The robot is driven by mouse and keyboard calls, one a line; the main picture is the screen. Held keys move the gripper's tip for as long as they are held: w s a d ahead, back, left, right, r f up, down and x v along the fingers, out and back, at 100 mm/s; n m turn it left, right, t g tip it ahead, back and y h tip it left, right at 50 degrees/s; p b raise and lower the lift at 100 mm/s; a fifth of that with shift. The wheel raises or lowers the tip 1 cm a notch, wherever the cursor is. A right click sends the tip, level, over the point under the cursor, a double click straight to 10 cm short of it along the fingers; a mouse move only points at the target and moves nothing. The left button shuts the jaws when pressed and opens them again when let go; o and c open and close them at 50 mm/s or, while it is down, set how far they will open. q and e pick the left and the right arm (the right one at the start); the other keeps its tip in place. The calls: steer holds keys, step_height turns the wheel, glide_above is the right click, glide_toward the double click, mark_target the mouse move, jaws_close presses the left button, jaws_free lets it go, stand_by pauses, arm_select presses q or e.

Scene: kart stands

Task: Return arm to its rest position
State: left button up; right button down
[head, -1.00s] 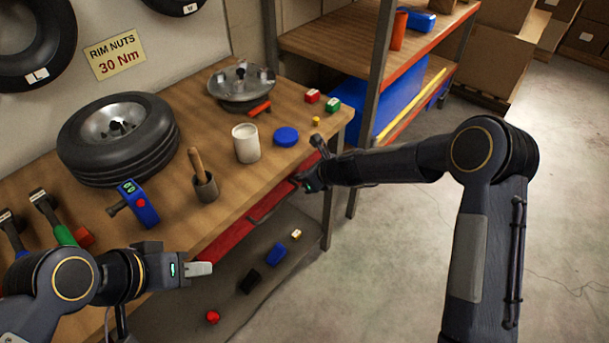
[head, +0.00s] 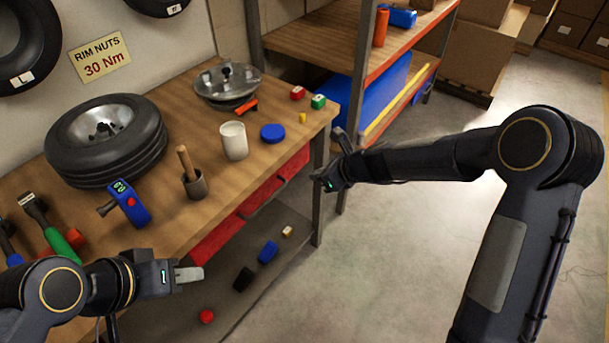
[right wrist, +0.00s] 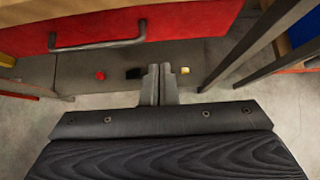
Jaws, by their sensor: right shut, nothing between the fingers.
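My right arm reaches in from the right in the head view. Its gripper (head: 322,182) hangs in front of the bench's right end, apart from it. In the right wrist view its two fingers (right wrist: 159,84) are together with nothing between them, above the floor and facing the bench's lower shelf. My left gripper (head: 190,274) is low at the left, in front of the bench edge; its light grey fingers show side-on and look empty, but I cannot tell whether they are apart.
The wooden bench (head: 222,178) holds a wheel (head: 140,155), a white cup (head: 233,141) and tools. Red drawers (head: 218,238) sit under its top, with a lower shelf (head: 225,305) holding small items. A shelf rack (head: 362,100) stands behind the right arm. Concrete floor (head: 400,240) is open.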

steer(key=v, duration=0.2)
steer(key=shift+s+d+r, duration=0.2)
steer(key=shift+s+d, duration=0.05)
steer(key=s+d+r+n, duration=0.9)
steer(key=s+r+n, duration=0.3)
steer(key=s+r, duration=0.15)
steer(key=s+d+n+h, duration=0.2)
steer(key=s+n, duration=0.3)
steer(key=s, duration=0.4)
steer(key=s+d+f+n+h+p, duration=0.1)
steer(key=s+d+n+h, duration=0.1)
steer(key=s+d+n, duration=0.3)
steer(key=s+n, duration=0.1)
steer(key=s, duration=0.3)
steer(key=shift+s+f+n, duration=0.25)
steer(key=shift+f+n, duration=0.05)
